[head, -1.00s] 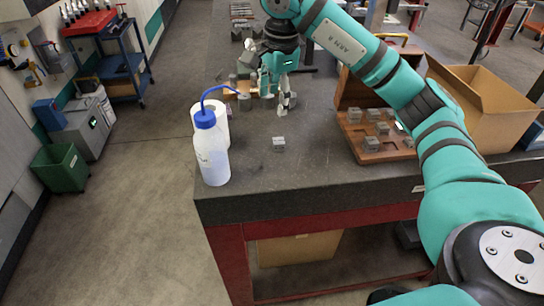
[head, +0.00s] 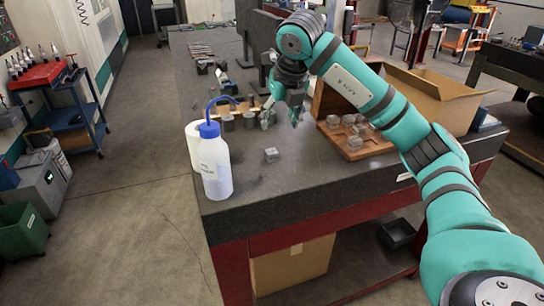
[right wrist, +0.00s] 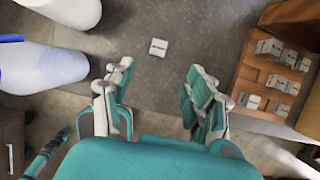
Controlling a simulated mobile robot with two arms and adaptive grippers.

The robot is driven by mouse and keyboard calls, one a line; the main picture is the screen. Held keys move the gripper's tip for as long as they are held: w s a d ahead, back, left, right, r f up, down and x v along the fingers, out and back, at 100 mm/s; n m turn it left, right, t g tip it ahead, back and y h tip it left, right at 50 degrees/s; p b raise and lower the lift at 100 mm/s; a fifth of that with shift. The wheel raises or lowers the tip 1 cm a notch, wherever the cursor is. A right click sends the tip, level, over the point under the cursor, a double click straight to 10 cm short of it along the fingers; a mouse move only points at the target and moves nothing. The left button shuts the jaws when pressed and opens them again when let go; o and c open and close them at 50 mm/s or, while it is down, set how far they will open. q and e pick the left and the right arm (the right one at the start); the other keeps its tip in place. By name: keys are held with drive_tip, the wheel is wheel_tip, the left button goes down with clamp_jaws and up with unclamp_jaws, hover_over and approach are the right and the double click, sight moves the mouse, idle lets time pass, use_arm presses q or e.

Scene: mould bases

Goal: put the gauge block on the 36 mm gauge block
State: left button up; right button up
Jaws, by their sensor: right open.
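A small grey gauge block (head: 271,155) sits alone on the dark table top, to the right of the wash bottle. It also shows in the right wrist view (right wrist: 158,47), with a dark marking too small to read. More grey gauge blocks (head: 349,120) sit in an open wooden case (head: 377,148) on the right; I cannot tell which is the 36 mm one. My right gripper (head: 281,119) is open and empty, above the table and beyond the lone block in the head view. In the right wrist view its fingers (right wrist: 160,82) are spread apart, with the block ahead between their lines.
A white wash bottle (head: 215,172) with a blue cap and a white roll (head: 194,146) stand at the table's left edge. Cylindrical parts (head: 228,123) stand behind them. A cardboard box (head: 432,95) is behind the case. The table is clear around the lone block.

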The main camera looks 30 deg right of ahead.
hover_over(273, 152)
drive_tip(key=s, duration=0.2)
drive_tip(key=f, duration=0.6)
drive_tip(key=shift+a+f+p, duration=0.35)
drive_tip(key=x, duration=0.3)
drive_tip(key=p+x, duration=0.1)
drive_tip(key=shift+s+f, duration=0.15)
drive_tip(key=shift+f, duration=0.3)
drive_tip(key=shift+w+f, duration=0.2)
drive_tip(key=shift+f, duration=0.2)
drive_tip(key=shift+r, duration=0.1)
clamp_jaws()
